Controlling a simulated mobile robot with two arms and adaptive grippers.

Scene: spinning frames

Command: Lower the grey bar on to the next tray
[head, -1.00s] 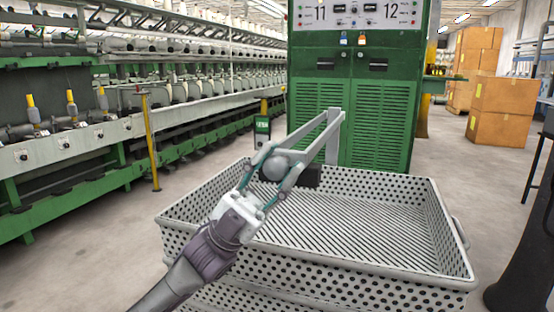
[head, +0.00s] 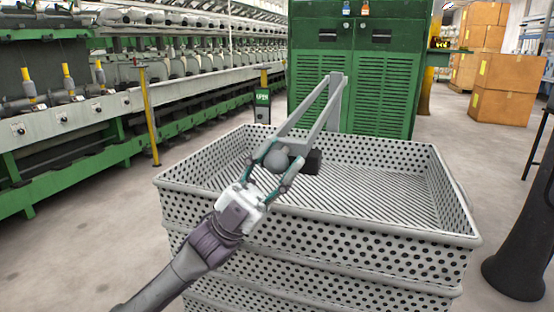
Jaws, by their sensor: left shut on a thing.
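My left gripper (head: 279,166) is shut on the grey bar (head: 323,112). The bar shows as long pale grey lengths running up and away from the fingers to an upright part near the tray's far rim. A rounded grey piece shows between the fingers; I cannot tell whether it belongs to the bar. The light grey perforated tray (head: 385,188) lies under and beyond the gripper, open at the top with a slatted floor. A gap between bar and tray is hard to judge. My right gripper is out of view.
A dark block (head: 312,162) shows beside the fingers, inside the tray's outline. More perforated trays (head: 340,262) are stacked below. A green cabinet (head: 385,92) stands behind, a spinning machine (head: 110,110) at left, cartons (head: 507,88) at right. Floor is clear at left.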

